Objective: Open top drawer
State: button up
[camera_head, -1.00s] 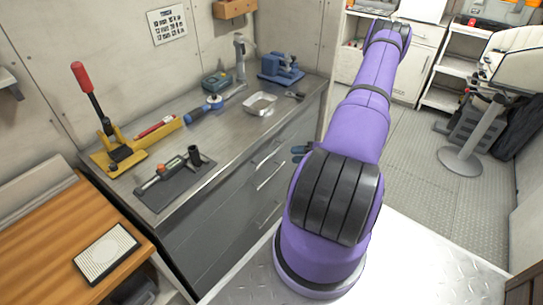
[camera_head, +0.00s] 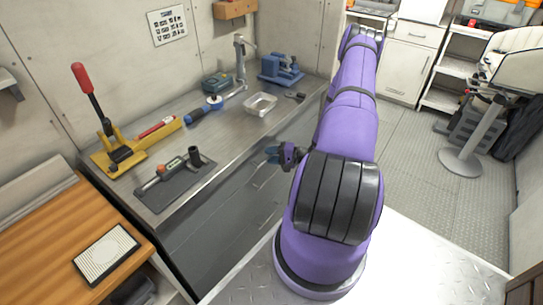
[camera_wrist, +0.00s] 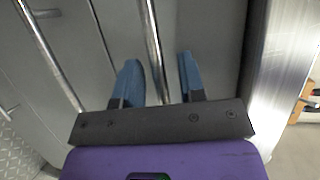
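The grey drawer unit (camera_head: 215,225) stands under the metal worktop, its fronts looking closed and flush. In the wrist view, the top drawer's bar handle (camera_wrist: 152,45) runs between the two blue fingers of my gripper (camera_wrist: 160,80), close to the worktop edge. The fingers are apart, with a gap on each side of the bar. In the head view, my gripper (camera_head: 272,155) is at the upper drawer fronts and hides part of the top handle. A lower drawer's handle (camera_wrist: 48,50) shows at the left of the wrist view.
The worktop (camera_head: 225,140) holds a red-handled press (camera_head: 95,110), a mat with tools (camera_head: 175,185), a clear tray (camera_head: 260,104) and a blue vise (camera_head: 280,70). A wooden bench (camera_head: 45,225) adjoins at left.

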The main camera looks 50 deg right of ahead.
jog(key=shift+c, duration=0.2)
grip_shut()
jog(key=shift+s, duration=0.1)
